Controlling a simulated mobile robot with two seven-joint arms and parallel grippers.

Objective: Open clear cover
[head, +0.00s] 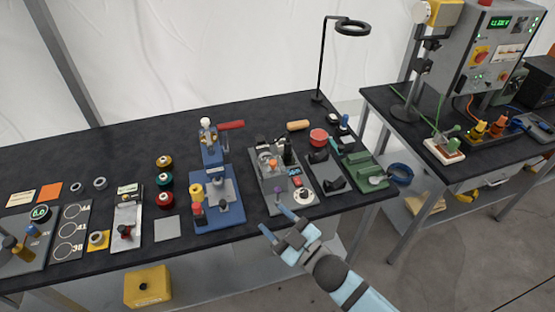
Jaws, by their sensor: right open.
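My right gripper (275,221) is light blue and comes in from the lower right. Its two fingers are apart and empty, just in front of the table's front edge. Past its fingertips on the table stands a grey device plate (267,195) with a purple-topped post (278,195), a small blue display (294,171) and a white round dial (303,196). I cannot clearly make out a clear cover at this size, nor whether one is open or shut. My left gripper is not in view.
A blue press (225,190) with a red handle stands left of the plate, and a green fixture (364,172) to its right. A black lamp (320,70) rises at the back. A second table at right carries a grey control cabinet (470,62). A yellow box (148,287) sits below.

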